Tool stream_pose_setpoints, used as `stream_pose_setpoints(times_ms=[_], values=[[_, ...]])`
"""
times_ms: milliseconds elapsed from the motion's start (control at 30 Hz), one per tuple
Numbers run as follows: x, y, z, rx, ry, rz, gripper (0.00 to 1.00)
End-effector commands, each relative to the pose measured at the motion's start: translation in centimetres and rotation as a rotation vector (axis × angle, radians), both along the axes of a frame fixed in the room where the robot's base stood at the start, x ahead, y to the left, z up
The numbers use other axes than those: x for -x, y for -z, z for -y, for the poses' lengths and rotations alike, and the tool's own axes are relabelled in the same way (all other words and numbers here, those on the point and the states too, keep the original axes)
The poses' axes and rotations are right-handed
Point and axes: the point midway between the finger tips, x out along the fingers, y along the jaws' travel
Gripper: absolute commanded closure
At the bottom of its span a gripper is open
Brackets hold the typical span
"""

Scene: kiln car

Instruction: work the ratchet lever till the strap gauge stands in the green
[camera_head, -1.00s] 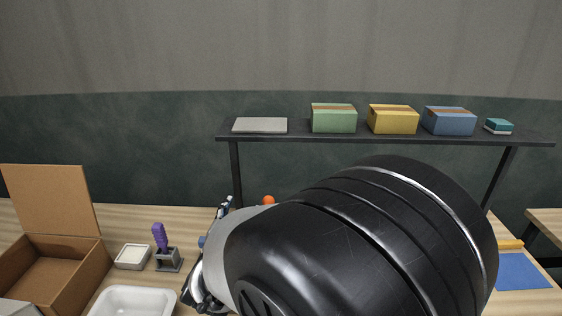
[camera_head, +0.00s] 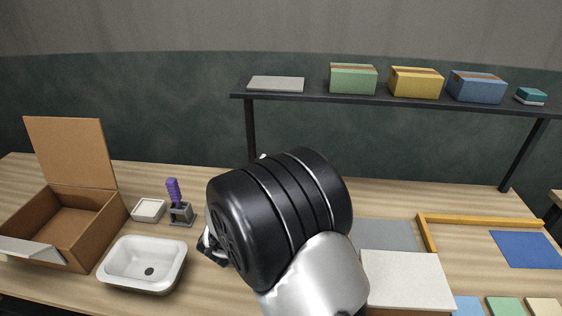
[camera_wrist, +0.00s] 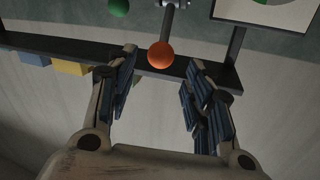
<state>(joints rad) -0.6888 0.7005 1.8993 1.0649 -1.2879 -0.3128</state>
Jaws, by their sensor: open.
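In the wrist view an orange ball knob (camera_wrist: 161,55) sits at the end of a short grey rod (camera_wrist: 170,18), which looks like the ratchet lever. My gripper (camera_wrist: 161,68) is open, its two fingers on either side of the knob in the picture; I cannot tell if the knob is at fingertip depth. A white gauge panel (camera_wrist: 290,18) is cut off at the top right, with part of a green zone (camera_wrist: 260,2) showing; no needle is visible. In the head view my arm hides the lever and gauge, and only part of my gripper (camera_head: 212,248) shows.
A dark shelf (camera_head: 400,102) with green, yellow and blue boxes stands behind my arm. An open cardboard box (camera_head: 115,215), white basin (camera_head: 143,262) and purple-handled tool (camera_head: 173,191) are at left. A green ball (camera_wrist: 118,8) is near the rod.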

Motion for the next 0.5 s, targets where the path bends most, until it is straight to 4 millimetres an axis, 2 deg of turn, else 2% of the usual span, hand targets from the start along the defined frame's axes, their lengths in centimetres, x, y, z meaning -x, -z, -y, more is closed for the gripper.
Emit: stream_pose_setpoints(times_ms=[100, 200, 333, 500], values=[[-2.4, 0.2, 0.9, -0.001, 0.004, 0.002, 0.53], [-4.0, 0.2, 1.5, 0.0, 0.003, 0.001, 0.53], [-5.4, 0.1, 1.8, -0.001, 0.001, 0.001, 0.53], [-6.2, 0.0, 2.0, 0.001, 0.0, 0.0, 0.53]])
